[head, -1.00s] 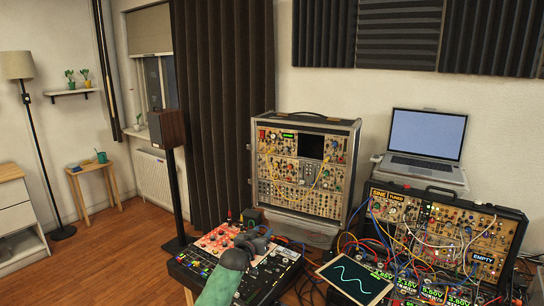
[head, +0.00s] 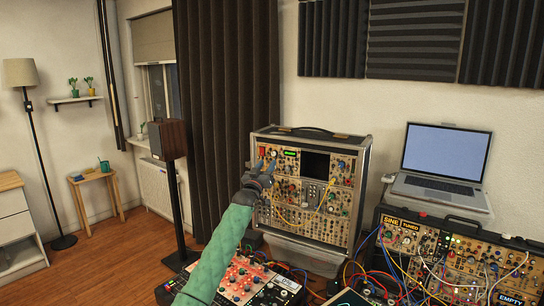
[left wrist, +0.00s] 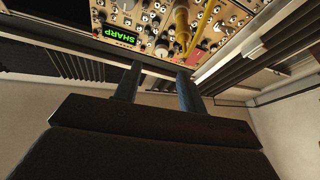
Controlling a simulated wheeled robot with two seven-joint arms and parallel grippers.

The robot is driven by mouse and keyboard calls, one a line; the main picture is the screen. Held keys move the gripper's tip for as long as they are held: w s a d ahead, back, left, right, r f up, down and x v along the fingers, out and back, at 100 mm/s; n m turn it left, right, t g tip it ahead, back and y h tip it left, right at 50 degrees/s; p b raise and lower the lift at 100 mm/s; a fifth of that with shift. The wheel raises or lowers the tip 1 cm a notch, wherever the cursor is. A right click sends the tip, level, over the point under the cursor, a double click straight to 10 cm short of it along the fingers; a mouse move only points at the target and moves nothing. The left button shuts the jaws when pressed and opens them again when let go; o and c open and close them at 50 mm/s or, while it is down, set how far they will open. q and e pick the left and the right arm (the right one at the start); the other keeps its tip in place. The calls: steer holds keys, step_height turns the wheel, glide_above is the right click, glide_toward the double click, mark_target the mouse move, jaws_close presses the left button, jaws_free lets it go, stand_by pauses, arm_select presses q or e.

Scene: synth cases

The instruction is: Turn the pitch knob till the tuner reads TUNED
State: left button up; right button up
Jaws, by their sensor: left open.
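The tuner's small green display (left wrist: 117,34) appears upside down in the left wrist view and reads SHARP. It also shows as a green window on the upright synth case (head: 291,153), too small to read there. My left gripper (head: 266,166) is open and empty, in front of the left part of this case. In the left wrist view its two blue-grey fingers (left wrist: 159,70) point at the panel, apart from each other. Several knobs lie beyond the fingertips, but I cannot tell which is the pitch knob. My right gripper is not in view.
Yellow patch cables (left wrist: 182,28) hang across the panel close to the fingers. A low black desk unit (head: 172,291) with a red panel lies below my left arm. A laptop (head: 444,160) stands behind a second case (head: 400,243) on the right, labelled SINE and TUNED.

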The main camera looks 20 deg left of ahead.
mark_target(273, 155)
arm_select(q)
steer(key=x, duration=0.1)
steer(key=p+x, duration=0.1)
steer(key=x, duration=0.2)
steer(key=shift+w+f, duration=0.15)
steer(key=shift+f, duration=0.2)
steer(key=shift+w+r+p, duration=0.5)
steer(key=shift+w, duration=0.05)
steer(key=shift+w+f, duration=0.2)
steer(key=shift+w, duration=0.1)
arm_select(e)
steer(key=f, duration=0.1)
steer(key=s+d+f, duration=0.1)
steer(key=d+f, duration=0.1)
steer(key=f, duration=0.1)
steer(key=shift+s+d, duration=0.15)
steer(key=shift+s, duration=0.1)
arm_select(q)
steer(key=shift+s+r, duration=0.1)
steer(key=shift+c, duration=0.4)
steer(key=shift+d, duration=0.1)
jaws_close()
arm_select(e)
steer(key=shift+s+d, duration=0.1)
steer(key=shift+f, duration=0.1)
